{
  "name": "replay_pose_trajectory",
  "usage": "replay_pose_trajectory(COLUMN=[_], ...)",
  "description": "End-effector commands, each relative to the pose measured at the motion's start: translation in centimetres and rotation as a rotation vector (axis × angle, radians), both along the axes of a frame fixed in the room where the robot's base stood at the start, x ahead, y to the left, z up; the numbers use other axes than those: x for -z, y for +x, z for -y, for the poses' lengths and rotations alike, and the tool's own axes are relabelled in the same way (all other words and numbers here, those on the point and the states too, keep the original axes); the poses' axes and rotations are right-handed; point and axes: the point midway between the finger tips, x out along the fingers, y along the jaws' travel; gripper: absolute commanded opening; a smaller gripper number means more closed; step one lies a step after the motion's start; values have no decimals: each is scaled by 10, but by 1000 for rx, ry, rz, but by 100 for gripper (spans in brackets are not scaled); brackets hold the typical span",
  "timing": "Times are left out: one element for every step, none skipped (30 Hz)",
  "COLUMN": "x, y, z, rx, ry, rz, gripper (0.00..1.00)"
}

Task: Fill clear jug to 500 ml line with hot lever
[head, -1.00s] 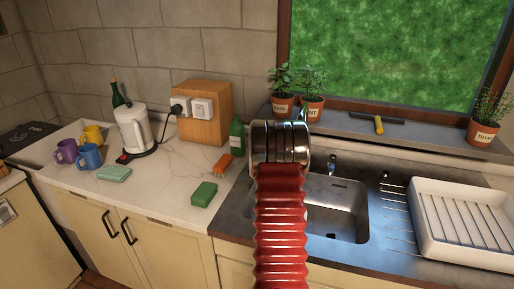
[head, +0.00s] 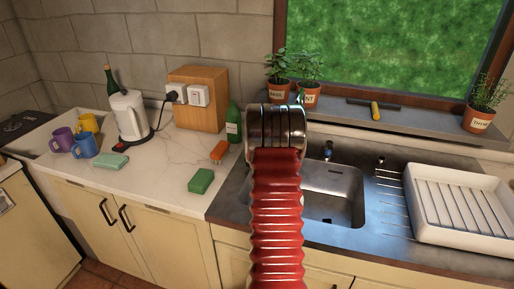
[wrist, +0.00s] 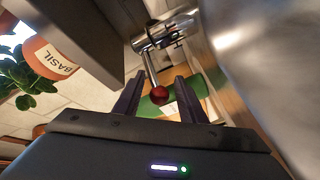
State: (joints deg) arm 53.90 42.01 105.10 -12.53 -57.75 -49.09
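The hot lever shows in the wrist view as a thin chrome rod with a red ball knob (wrist: 160,96), reaching out from a chrome tap body (wrist: 165,32). My gripper (wrist: 160,84) is open, its two dark fingers on either side of the red knob with a gap showing at each side. I cannot tell how deep the knob sits between them. In the head view my red-sleeved arm hides the gripper and most of the tap. A small blue knob (head: 327,152) shows right of the arm, by the sink (head: 335,190). I see no clear jug; the arm covers part of the sink.
Potted herbs stand on the sill; the basil pot (wrist: 48,58) is close at left in the wrist view. A green bottle (head: 234,122), orange brush (head: 218,152) and green sponge (head: 201,181) are left of the arm. A white dish rack (head: 462,212) stands at right.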

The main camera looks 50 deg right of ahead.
Motion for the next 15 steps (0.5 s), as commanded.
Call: replay_pose_trajectory(x=[0,0,1,1,0,0,1,1,0,1,1,1,1,1,1], y=[-4,-6,-9,-12,-15,-19,-22,-25,-29,-32,-35,-39,-42,-45,-49], z=[-3,-5,-8,-11,-14,-17,-20,-23,-27,-30,-33,-38,-41,-44,-48], rx=[0,0,1,1,0,1,2,1,1,1,1,1,1,1,1], ry=[1,1,2,2,1,1,2,3,1,2,3,3,3,3,3], rz=[-1,-1,-2,-2,-1,-1,-2,-2,-1,-1,-2,-2,-1,-1,-2], gripper=[37,37,37,37,37,37,37,37,37,37,37,37,37,37,37])
